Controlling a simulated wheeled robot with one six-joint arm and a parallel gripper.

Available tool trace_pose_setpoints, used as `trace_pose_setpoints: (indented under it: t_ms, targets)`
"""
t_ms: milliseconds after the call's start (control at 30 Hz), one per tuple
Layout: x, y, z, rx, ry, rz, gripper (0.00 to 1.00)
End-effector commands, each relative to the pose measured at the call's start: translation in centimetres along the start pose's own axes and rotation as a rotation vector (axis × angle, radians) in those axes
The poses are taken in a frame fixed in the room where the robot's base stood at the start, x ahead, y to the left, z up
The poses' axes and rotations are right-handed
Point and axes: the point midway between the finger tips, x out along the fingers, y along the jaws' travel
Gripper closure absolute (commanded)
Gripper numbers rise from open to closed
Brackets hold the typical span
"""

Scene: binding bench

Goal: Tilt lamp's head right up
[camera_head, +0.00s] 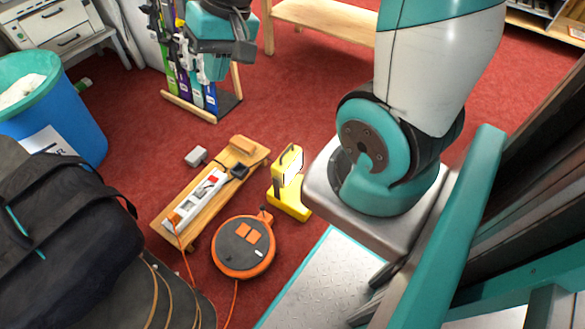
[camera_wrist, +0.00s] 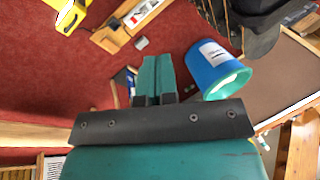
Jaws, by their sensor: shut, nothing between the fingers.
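The yellow lamp (camera_head: 288,203) stands on the red floor beside a low wooden bench, near the middle of the head view. Its head (camera_head: 290,163) sits above the yellow base, with a pale panel in a yellow frame; its exact tilt is hard to tell. Part of the lamp also shows at the top left edge of the wrist view (camera_wrist: 70,14). My gripper (camera_head: 215,68) is up at the top of the head view, well apart from the lamp. In the wrist view its teal fingers (camera_wrist: 157,72) are together and hold nothing.
The low bench (camera_head: 166,210) carries a power strip (camera_head: 197,200). An orange cable reel (camera_head: 243,247) lies in front of the lamp. A blue bin (camera_head: 60,120) and a black bag (camera_head: 60,220) are at left. A rack (camera_head: 190,105) stands behind. Red floor behind the lamp is clear.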

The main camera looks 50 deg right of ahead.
Motion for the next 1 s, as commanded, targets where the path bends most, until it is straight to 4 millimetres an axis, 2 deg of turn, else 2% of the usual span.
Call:
trace_pose_setpoints:
  t_ms: [33, 167, 200, 400, 500, 600, 700, 800, 1000]
  targets:
    - [4.6, 3.6, -0.7, 0.097, 0.018, 0.01, 1.0]
    - [10.3, 10.5, -2.6, 0.326, 0.073, 0.032, 1.0]
    - [12.0, 12.7, -3.0, 0.396, 0.091, 0.038, 1.0]
    - [20.4, 24.3, -3.4, 0.739, 0.177, 0.07, 1.0]
    - [23.7, 29.3, -2.9, 0.884, 0.215, 0.082, 1.0]
    - [26.1, 33.1, -2.2, 0.998, 0.246, 0.092, 1.0]
    - [27.6, 35.6, -1.7, 1.074, 0.267, 0.098, 1.0]
    - [28.1, 36.9, -1.3, 1.115, 0.278, 0.101, 1.0]
    - [28.0, 37.2, -1.2, 1.128, 0.283, 0.103, 1.0]
